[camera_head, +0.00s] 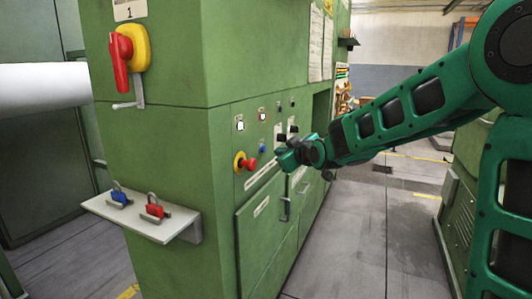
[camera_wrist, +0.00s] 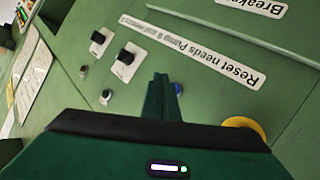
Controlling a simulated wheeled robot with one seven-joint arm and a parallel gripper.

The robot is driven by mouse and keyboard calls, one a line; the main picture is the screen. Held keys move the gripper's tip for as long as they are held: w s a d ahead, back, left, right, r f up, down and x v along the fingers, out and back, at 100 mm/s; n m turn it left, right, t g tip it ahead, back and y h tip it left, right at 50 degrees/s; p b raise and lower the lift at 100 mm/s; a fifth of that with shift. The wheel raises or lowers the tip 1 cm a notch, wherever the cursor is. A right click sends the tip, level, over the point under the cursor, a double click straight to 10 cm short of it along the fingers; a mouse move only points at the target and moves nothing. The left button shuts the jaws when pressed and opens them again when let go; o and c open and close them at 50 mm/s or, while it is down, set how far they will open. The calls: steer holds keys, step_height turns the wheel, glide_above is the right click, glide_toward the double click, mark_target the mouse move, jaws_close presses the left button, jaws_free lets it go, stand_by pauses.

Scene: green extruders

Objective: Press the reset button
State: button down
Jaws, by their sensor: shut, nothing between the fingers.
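The control panel is on the green cabinet's side face. A small blue button (camera_head: 262,148), likely the reset button, sits there above and right of the red emergency stop (camera_head: 246,163). In the wrist view the blue button (camera_wrist: 178,88) shows just right of my shut gripper (camera_wrist: 160,78), partly hidden by it. A label (camera_wrist: 200,50) reading "Reset needs Pump 0..." is beside it. In the head view my gripper (camera_head: 283,158) is right of the blue button, in front of the panel. I cannot tell whether it touches the panel.
Black switches (camera_wrist: 127,55) sit left of my gripper in the wrist view. The emergency stop's yellow ring (camera_wrist: 243,127) is on its right. A shelf (camera_head: 150,222) with blue and red padlocks juts from the cabinet. The floor (camera_head: 365,245) on the right is clear.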

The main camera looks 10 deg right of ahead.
steer(key=shift+w+a, duration=0.65)
steer(key=shift+a, duration=0.2)
steer(key=shift+a, duration=0.1)
stand_by(1.5)
steer(key=shift+w+a+r, duration=0.1)
steer(key=shift+w+a, duration=0.1)
steer(key=shift+a, duration=0.05)
steer(key=shift+w+a, duration=0.25)
steer(key=shift+a, duration=0.05)
stand_by(0.8)
steer(key=shift+d, duration=0.1)
steer(key=shift+s+d, duration=0.5)
steer(key=shift+d, duration=0.05)
steer(key=shift+d, duration=0.1)
steer(key=s+d, duration=0.1)
steer(key=d, duration=0.1)
steer(key=s+d, duration=0.2)
stand_by(0.7)
